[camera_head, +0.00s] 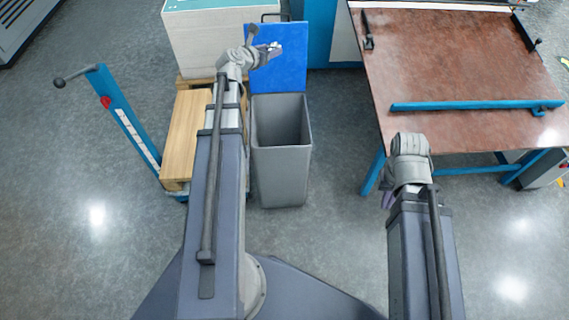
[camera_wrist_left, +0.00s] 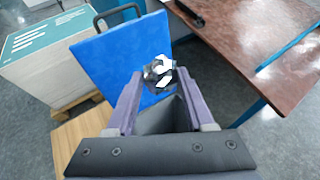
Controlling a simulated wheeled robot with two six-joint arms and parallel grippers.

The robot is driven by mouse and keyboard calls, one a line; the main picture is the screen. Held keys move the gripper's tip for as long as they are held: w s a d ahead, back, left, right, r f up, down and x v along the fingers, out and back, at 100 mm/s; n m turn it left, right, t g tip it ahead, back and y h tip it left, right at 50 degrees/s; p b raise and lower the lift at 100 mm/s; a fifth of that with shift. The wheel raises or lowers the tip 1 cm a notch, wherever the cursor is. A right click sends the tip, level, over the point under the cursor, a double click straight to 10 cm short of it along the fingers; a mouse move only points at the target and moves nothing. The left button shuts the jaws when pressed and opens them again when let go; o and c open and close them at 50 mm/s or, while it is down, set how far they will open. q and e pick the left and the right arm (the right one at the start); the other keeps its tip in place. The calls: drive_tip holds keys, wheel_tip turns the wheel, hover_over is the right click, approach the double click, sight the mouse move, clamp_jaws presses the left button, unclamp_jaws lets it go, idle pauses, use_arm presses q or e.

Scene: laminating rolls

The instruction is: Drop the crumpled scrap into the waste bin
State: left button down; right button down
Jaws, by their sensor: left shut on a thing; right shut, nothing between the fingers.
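In the head view my left gripper (camera_head: 270,50) is in front of the blue lid, beyond the bin's opening as seen there. The scrap is too small to make out clearly in that view. The grey waste bin (camera_head: 281,170) stands upright on the floor, open at the top, with its blue lid (camera_head: 290,72) raised at the back. The lid also shows in the left wrist view (camera_wrist_left: 112,62). My right gripper (camera_head: 389,198) is shut and empty, mostly hidden by its wrist.
A brown-topped table (camera_head: 460,70) with a blue bar (camera_head: 470,105) is at the right. Floor is clear between bin and table.

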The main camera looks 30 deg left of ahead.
use_arm(q)
wheel_tip(320, 180, down, 26)
drive_tip(key=s+b, duration=0.1)
drive_tip(key=b, duration=2.3)
drive_tip(key=shift+s+d+r, duration=0.15)
drive_tip(key=shift+d, duration=0.25)
wheel_tip(320, 180, down, 6)
drive_tip(key=b, duration=0.6)
drive_tip(key=shift+c, duration=1)
unclamp_jaws()
drive_tip(key=shift+r, duration=0.1)
